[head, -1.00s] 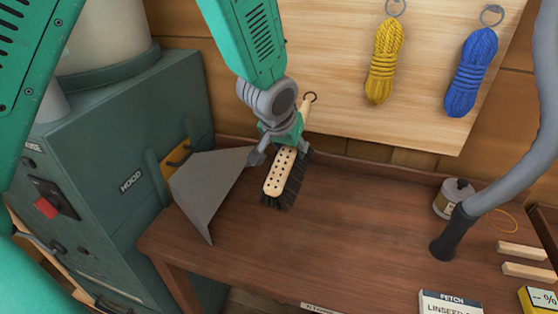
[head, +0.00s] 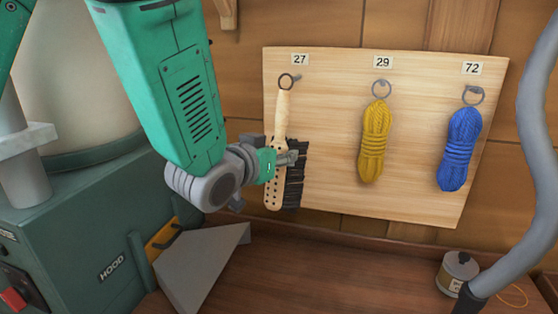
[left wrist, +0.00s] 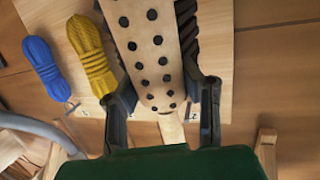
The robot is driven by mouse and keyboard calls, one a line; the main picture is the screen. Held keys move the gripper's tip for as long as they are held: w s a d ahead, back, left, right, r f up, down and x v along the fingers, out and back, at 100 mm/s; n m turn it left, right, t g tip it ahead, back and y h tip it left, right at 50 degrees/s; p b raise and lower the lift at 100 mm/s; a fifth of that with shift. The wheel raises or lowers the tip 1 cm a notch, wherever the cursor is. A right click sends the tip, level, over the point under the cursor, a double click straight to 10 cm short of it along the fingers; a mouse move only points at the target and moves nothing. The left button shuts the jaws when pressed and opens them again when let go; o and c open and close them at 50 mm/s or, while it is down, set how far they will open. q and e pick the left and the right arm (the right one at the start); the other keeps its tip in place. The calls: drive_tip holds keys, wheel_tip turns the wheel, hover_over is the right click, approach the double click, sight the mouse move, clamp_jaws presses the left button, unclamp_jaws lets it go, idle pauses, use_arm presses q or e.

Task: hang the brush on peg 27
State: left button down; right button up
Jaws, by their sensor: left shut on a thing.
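The brush (head: 272,188) has a pale wooden handle, a dotted wooden back, dark bristles and a dark ring (head: 286,81) at its top. It is upright in front of the board. My left gripper (head: 284,160) is shut on its back; the wrist view shows the dotted back of the brush (left wrist: 150,60) between the two fingers (left wrist: 165,95). Peg 27 (head: 298,77) is under the label 27, at the ring's right edge. I cannot tell whether the ring is around the peg or in front of it. My right gripper is not in view.
On the pale board (head: 330,150), a yellow rope coil (head: 373,145) hangs under 29 and a blue one (head: 460,150) under 72. The green hood machine (head: 95,245) and its grey metal flap (head: 200,270) are at left. A grey hose (head: 540,150) and a tin (head: 457,270) are at right.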

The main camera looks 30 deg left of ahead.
use_arm(q)
drive_tip(key=shift+x, duration=0.85)
drive_tip(key=shift+w+a, duration=0.35)
drive_tip(key=shift+w, duration=0.25)
drive_tip(key=shift+w+a, duration=0.35)
drive_tip(key=shift+w, duration=0.25)
drive_tip(key=shift+a+x, duration=0.2)
drive_tip(key=shift+x, duration=0.65)
drive_tip(key=shift+a+x, duration=0.15)
drive_tip(key=shift+x, duration=0.7)
drive_tip(key=shift+a+x, duration=0.2)
drive_tip(key=shift+x, duration=0.65)
drive_tip(key=c, duration=1)
unclamp_jaws()
